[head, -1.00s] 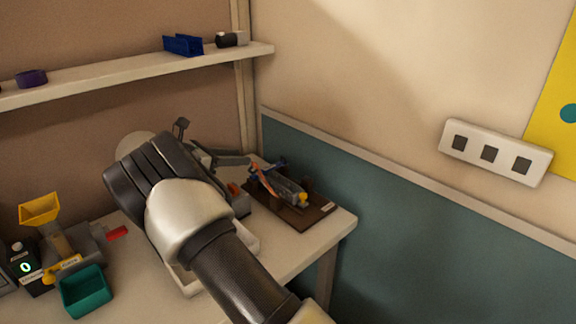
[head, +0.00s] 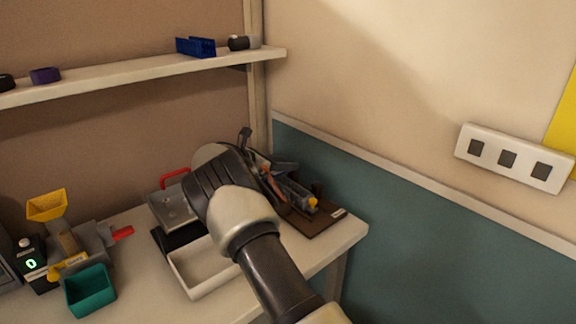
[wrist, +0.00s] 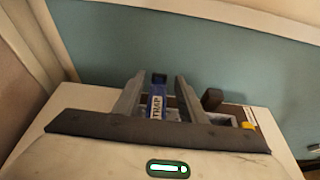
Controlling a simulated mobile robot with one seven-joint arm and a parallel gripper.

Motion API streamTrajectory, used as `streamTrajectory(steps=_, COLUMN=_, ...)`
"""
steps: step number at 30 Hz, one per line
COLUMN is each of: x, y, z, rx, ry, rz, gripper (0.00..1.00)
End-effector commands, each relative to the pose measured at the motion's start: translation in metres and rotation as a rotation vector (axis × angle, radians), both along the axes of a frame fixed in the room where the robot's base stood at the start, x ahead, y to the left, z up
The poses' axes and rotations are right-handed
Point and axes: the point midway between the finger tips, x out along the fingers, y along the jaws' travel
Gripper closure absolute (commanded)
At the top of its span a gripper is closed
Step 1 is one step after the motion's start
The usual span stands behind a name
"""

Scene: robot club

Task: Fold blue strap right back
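The blue strap (wrist: 157,103) shows in the wrist view as a narrow band with a white label, partly readable as "TRAP", standing between the fingers of my gripper (wrist: 158,98). The fingers are apart, with a gap on each side of the strap, and I see no contact. In the head view a grey device with a yellow knob (head: 312,202) sits on a dark brown board (head: 322,223) at the table's right corner. My gripper is over the left part of this device. My arm hides the lower part of it and most of the strap.
A white tray (head: 203,290) and a metal box with a red handle (head: 171,205) stand left of my arm. A teal bin (head: 90,292) and a yellow funnel (head: 46,206) are farther left. The teal wall panel (head: 420,240) is close behind the board.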

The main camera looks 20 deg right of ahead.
Motion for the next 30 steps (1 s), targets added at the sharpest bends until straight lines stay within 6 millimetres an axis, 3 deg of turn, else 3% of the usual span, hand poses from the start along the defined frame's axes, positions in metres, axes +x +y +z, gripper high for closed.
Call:
streamTrajectory(steps=5, x=0.0054, y=-0.0129, z=-0.0061, rx=0.001, ry=0.000, rz=0.000, gripper=0.62)
streamTrajectory(steps=14, x=0.0063, y=-0.0145, z=-0.0068, rx=0.001, ry=0.000, rz=0.001, gripper=0.62)
streamTrajectory(steps=21, x=0.0061, y=-0.0144, z=-0.0068, rx=0.001, ry=0.000, rz=0.001, gripper=1.00)
streamTrajectory(steps=30, x=0.0058, y=-0.0143, z=-0.0056, rx=0.001, ry=0.000, rz=0.000, gripper=1.00)
